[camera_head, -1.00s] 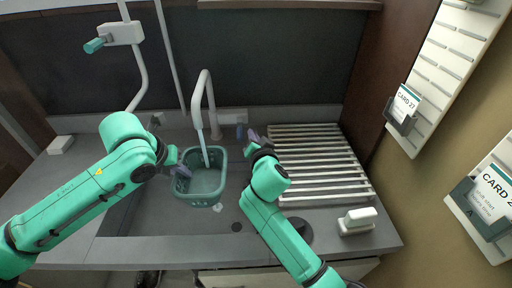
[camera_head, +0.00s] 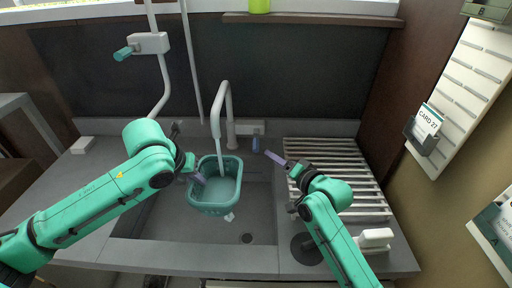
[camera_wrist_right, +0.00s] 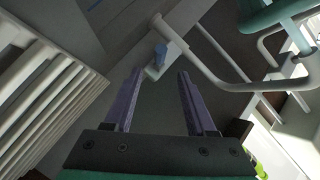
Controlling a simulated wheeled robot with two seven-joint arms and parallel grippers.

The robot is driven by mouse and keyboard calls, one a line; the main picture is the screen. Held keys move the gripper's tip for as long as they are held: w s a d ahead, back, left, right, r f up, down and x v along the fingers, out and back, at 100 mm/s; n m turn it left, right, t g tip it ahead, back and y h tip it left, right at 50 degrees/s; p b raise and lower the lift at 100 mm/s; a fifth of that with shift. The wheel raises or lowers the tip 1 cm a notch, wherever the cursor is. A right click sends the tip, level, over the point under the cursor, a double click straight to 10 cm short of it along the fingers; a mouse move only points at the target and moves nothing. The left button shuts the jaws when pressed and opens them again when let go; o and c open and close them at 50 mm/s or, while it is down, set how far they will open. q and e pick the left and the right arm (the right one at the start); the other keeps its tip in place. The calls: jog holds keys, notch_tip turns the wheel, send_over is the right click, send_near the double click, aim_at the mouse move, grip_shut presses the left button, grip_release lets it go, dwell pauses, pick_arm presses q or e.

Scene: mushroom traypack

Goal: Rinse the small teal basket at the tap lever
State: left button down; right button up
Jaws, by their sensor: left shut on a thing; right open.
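The small teal basket (camera_head: 232,196) hangs in the sink (camera_head: 165,222) under the grey spout (camera_head: 215,118). A pale stream, apparently water, runs from the spout into it. My left gripper (camera_head: 198,178) is shut on the basket's left rim. The blue tap lever (camera_head: 256,143) stands on a light block right of the spout's foot. It also shows in the right wrist view (camera_wrist_right: 161,52), ahead of the fingers. My right gripper (camera_head: 276,157) is open and empty, apart from the lever to its right; its two purple fingers show in the right wrist view (camera_wrist_right: 158,100).
A slatted drying rack (camera_head: 345,152) lies right of the sink, under my right arm. A white block-like item (camera_head: 375,238) stands in front of it. A white bracket with a teal knob (camera_head: 124,53) and pipe are at the back left. A card holder (camera_head: 424,137) hangs on the right.

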aim_at(258, 149)
jog(key=x, duration=1.2)
jog(key=shift+s+r, duration=0.1)
grip_shut()
dwell(0.9)
